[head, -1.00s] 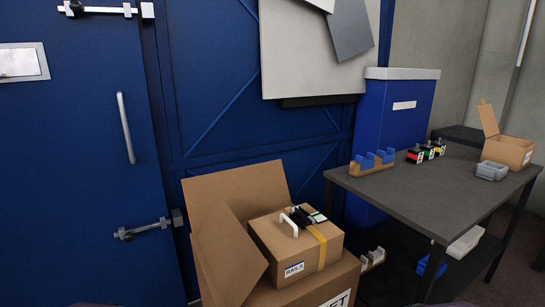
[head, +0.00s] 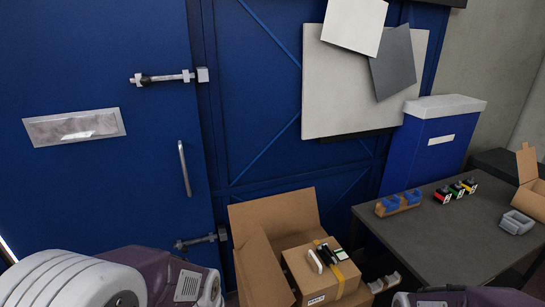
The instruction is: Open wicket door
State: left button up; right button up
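The blue wicket door (head: 105,190) fills the left of the head view and looks closed against its blue frame. It has a vertical grey bar handle (head: 184,168) near its right edge and a small framed window (head: 75,127). An upper slide bolt (head: 162,78) and a lower slide bolt (head: 196,241) lie at that edge, each beside a keeper block on the frame. Whether the bolts are engaged cannot be told. My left arm shows at the bottom left, below the handle. A small part of my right arm shows at the bottom right. Neither gripper is in view.
Open cardboard boxes (head: 273,212) stand right of the door, below the handle's height. A grey table (head: 440,235) at the right holds a blue-and-wood rack (head: 398,203), several small coloured devices and a grey tray (head: 515,222). A blue bin (head: 420,150) stands behind it.

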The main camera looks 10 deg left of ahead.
aim_at(145, 183)
jog(key=u, duration=1.7)
